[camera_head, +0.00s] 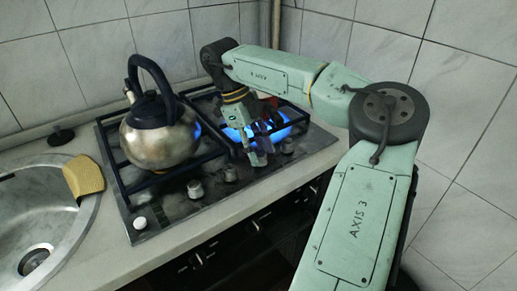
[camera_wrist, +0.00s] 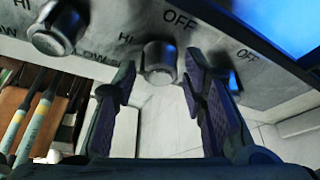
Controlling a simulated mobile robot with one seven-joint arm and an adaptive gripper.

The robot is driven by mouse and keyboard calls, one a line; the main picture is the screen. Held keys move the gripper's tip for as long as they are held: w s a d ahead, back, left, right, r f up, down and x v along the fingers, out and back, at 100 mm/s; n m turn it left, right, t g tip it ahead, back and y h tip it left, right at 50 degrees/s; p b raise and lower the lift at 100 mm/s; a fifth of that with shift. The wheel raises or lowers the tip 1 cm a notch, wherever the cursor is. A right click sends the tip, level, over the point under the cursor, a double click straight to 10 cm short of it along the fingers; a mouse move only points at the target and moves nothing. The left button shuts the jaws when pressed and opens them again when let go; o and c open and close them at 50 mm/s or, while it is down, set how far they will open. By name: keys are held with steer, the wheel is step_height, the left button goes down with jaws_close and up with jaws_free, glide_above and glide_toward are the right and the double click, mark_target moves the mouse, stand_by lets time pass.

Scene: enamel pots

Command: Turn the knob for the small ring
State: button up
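My gripper (camera_head: 258,157) is open over the front edge of the hob (camera_head: 135,220). In the wrist view its two fingers (camera_wrist: 161,75) stand apart. A metal knob (camera_wrist: 160,62) shows between the fingertips, with a gap on both sides; I cannot tell how deep it sits between them. A second knob (camera_wrist: 58,30) is to its left, with HI, LOW and OFF marks around. In the head view knobs (camera_head: 195,188) line the front edge, and my gripper partly covers that row. Which knob serves the small ring is not clear.
A steel kettle (camera_head: 160,140) stands on the left side of the hob. Blue flames (camera_head: 270,127) burn under my arm, and a blue glow shows beside the kettle. A sink (camera_head: 75,215) with a sponge (camera_head: 84,176) lies left. A tiled wall (camera_head: 470,150) is close on the right.

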steer(key=shift+o, duration=0.6)
steer(key=v, duration=0.7)
steer(key=shift+r, duration=0.2)
steer(key=shift+o, duration=0.2)
